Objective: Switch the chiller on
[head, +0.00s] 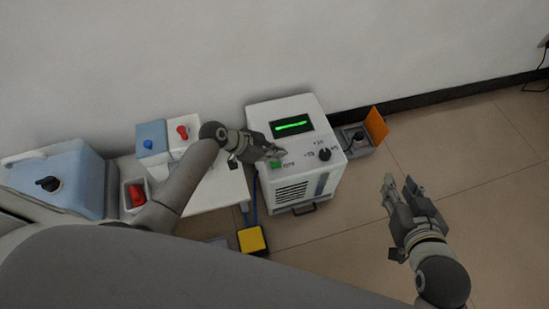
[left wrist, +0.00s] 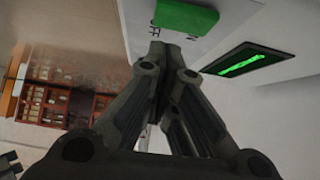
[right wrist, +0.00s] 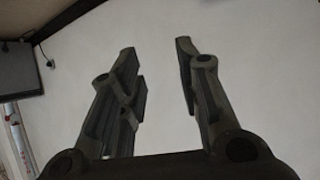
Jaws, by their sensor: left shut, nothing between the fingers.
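The chiller (head: 264,114) is a white box against the wall. Its top panel has a dark display (head: 292,125) with a lit green line, a black knob (head: 324,155) and a green switch (head: 276,165). My left gripper (head: 281,152) is shut and empty, its tips close to the green switch. In the left wrist view the tips (left wrist: 171,48) are just below the green switch (left wrist: 186,17); I cannot tell whether they touch it. The display (left wrist: 243,60) also shows there. My right gripper (head: 398,181) is open and empty, right of the chiller over the floor.
A yellow box (head: 251,240) sits on the floor in front. A grey box with an orange flap (head: 376,123) stands right. Floor at right is clear.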

